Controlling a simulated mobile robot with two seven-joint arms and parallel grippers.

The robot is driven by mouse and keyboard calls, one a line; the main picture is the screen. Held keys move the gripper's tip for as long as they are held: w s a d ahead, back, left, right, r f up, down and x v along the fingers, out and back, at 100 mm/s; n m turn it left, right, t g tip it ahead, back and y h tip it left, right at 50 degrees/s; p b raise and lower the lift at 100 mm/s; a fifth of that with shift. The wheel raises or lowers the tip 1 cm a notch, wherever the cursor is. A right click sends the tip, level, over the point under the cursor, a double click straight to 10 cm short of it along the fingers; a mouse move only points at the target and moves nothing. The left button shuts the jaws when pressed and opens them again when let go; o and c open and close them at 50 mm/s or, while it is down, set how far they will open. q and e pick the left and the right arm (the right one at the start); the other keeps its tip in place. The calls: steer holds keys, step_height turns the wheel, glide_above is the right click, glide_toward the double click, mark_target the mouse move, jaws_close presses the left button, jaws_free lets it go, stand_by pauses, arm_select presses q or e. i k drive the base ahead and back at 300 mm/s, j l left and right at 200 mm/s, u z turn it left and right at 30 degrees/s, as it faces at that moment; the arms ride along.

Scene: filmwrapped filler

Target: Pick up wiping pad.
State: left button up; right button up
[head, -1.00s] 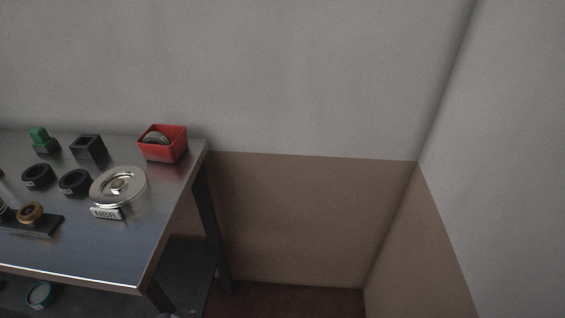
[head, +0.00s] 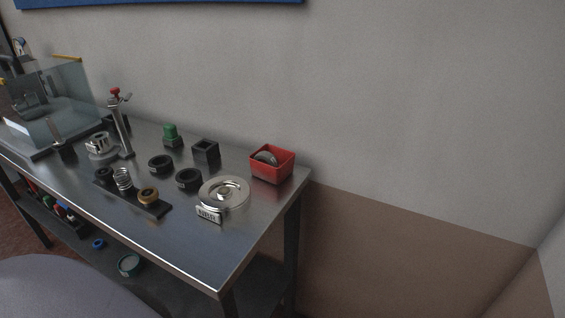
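I cannot pick out a wiping pad with certainty. A small green object (head: 171,134) with a dark base stands at the back of the metal table (head: 180,245). A red open box (head: 272,167) at the table's right end holds a grey rounded item (head: 266,158), partly hidden by the box walls. Neither of my grippers is in view.
The table also carries a round metal dish (head: 224,191) with a label, black rings (head: 188,179), a black square holder (head: 206,152), a dark rack (head: 152,208), a lever stand (head: 121,125) and a clear enclosure (head: 62,95). A lower shelf holds a teal round item (head: 130,264). The table's front strip is bare.

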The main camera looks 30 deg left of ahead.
mark_target(171, 139)
steer(key=k+j+u, duration=0.15)
steer(key=u, duration=1.55)
